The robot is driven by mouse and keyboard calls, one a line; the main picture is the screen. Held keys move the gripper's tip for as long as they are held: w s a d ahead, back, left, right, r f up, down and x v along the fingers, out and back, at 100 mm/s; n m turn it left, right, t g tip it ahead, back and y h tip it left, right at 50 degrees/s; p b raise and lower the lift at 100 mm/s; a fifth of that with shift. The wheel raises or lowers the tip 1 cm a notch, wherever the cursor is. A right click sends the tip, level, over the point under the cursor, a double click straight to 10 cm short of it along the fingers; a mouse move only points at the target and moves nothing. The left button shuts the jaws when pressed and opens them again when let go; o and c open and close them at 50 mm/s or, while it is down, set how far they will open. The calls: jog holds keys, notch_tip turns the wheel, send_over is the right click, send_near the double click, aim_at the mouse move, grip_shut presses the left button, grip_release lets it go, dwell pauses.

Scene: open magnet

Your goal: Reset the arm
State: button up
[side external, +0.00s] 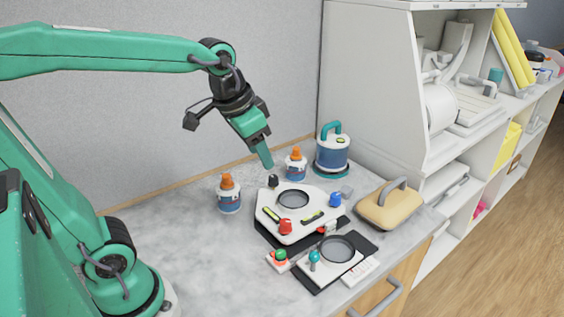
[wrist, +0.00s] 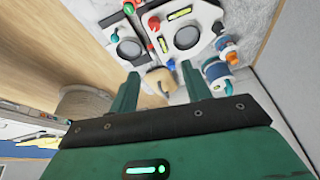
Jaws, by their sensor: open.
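My green arm reaches in from the left in the side view. My gripper (side external: 265,158) hangs in the air, tilted down, above the back of a white three-cornered device (side external: 268,207). The device has a dark round plate, two yellow-green vials and red, blue and black knobs. In the wrist view my gripper's two green fingers (wrist: 160,80) stand apart, and nothing is seen held between them. A tan block with a grey handle (side external: 388,210) sits on the counter to the device's right. In the wrist view this block (wrist: 156,84) shows beyond the fingers.
A smaller device (side external: 313,254) with a round plate lies in front. Two orange-capped bottles (side external: 229,198) (side external: 296,166) and a blue canister (side external: 332,153) with a teal handle stand behind. A white shelf unit (side external: 368,90) rises at the right. The counter's left part (side external: 185,240) is fairly clear.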

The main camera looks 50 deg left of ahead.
jog(key=s+f+n+t, duration=0.1)
jog(key=s+f, duration=0.1)
jog(key=s, duration=0.6)
jog(key=shift+s+f+n, duration=0.3)
jog(key=shift+f, duration=0.05)
jog(key=shift+w+a+r, duration=0.1)
jog(key=shift+w, duration=0.05)
dwell(1.0)
